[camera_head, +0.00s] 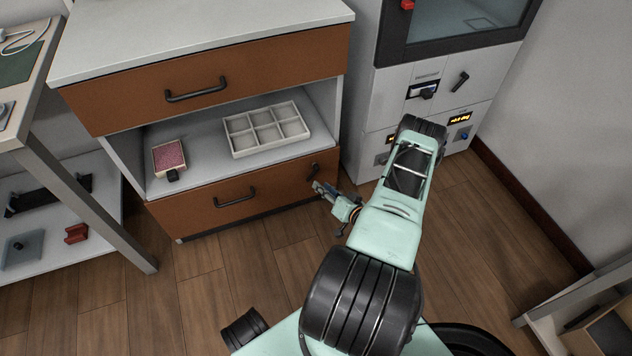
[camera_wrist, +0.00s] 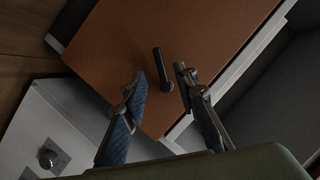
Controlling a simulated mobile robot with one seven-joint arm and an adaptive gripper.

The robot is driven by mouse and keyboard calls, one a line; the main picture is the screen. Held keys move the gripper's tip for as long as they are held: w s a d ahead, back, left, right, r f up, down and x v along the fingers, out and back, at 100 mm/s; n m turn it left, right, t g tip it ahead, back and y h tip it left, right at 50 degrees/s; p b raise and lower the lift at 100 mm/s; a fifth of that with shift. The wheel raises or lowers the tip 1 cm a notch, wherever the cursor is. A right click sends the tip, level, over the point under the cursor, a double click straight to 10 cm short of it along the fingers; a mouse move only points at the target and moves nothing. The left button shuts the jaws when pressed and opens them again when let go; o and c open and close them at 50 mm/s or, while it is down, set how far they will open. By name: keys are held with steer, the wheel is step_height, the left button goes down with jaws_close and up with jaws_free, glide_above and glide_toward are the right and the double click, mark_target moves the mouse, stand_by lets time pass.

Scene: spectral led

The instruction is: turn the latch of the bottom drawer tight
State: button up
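The bottom drawer (camera_head: 188,212) is the brown lower front of the white cabinet and looks closed. Its latch is a small dark lever (camera_head: 309,171) near the drawer's right end. In the wrist view the latch (camera_wrist: 163,70) stands out from the brown drawer front (camera_wrist: 195,35). In the wrist view my gripper (camera_wrist: 161,77) is open, with one blue-padded finger on each side of the latch. A gap shows on both sides; I cannot tell the depth.
The drawer's bar handle (camera_head: 236,198) is left of the latch. The open shelf above holds a white divided tray (camera_head: 237,143) and a pink-topped box (camera_head: 168,156). A grey-white machine (camera_head: 364,105) stands close on the right. The wooden floor (camera_head: 225,285) in front is clear.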

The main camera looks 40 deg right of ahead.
steer(key=shift+v, duration=2.3)
steer(key=shift+w+r, duration=0.1)
